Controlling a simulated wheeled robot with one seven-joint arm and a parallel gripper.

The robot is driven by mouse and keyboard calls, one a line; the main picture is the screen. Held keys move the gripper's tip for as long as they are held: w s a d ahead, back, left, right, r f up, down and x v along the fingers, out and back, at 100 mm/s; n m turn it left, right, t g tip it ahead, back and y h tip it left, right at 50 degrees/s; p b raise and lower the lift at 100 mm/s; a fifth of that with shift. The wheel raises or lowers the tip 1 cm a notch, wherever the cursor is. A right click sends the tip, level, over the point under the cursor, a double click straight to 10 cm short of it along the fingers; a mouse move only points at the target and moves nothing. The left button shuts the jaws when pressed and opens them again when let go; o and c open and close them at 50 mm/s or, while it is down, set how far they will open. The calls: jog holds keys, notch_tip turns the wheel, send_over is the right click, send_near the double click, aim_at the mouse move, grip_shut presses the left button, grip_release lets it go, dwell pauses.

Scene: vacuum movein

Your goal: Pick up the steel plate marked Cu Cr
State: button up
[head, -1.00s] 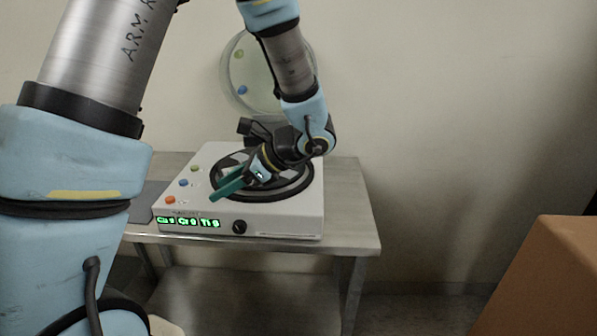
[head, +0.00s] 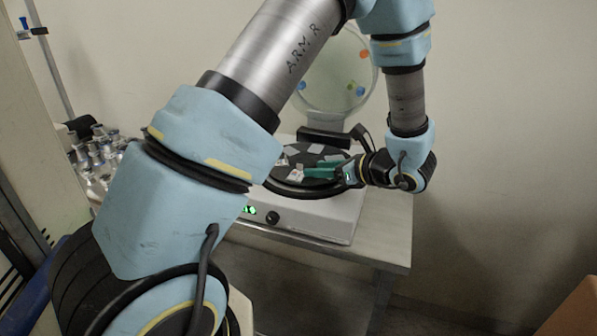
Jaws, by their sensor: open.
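In the head view, several small grey plates lie on the round dark platter (head: 275,176) of a white machine; one of them is a grey plate (head: 315,148) near the back. Their marks are too small to read, so I cannot tell which is marked Cu Cr. My gripper (head: 308,173) has green fingers and is open over the right part of the platter, pointing left. A pale plate (head: 296,174) lies close to the fingertips; I cannot tell whether they touch it. My arm hides the left part of the machine.
The white machine (head: 318,217) stands on a metal table (head: 398,230). A round glass lid (head: 335,85) with coloured knobs stands open behind the platter. Metal fittings (head: 95,160) stand at the left. A brown box (head: 575,312) is at the lower right.

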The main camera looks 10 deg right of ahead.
aim_at(302, 166)
jog(key=x, duration=0.1)
jog(key=p+x, duration=0.1)
jog(key=x, duration=0.2)
jog(key=shift+r+p, duration=0.35)
jog(key=shift+w+a+f, duration=0.25)
jog(key=shift+w+f, duration=0.05)
jog(key=shift+w, duration=0.1)
grip_shut()
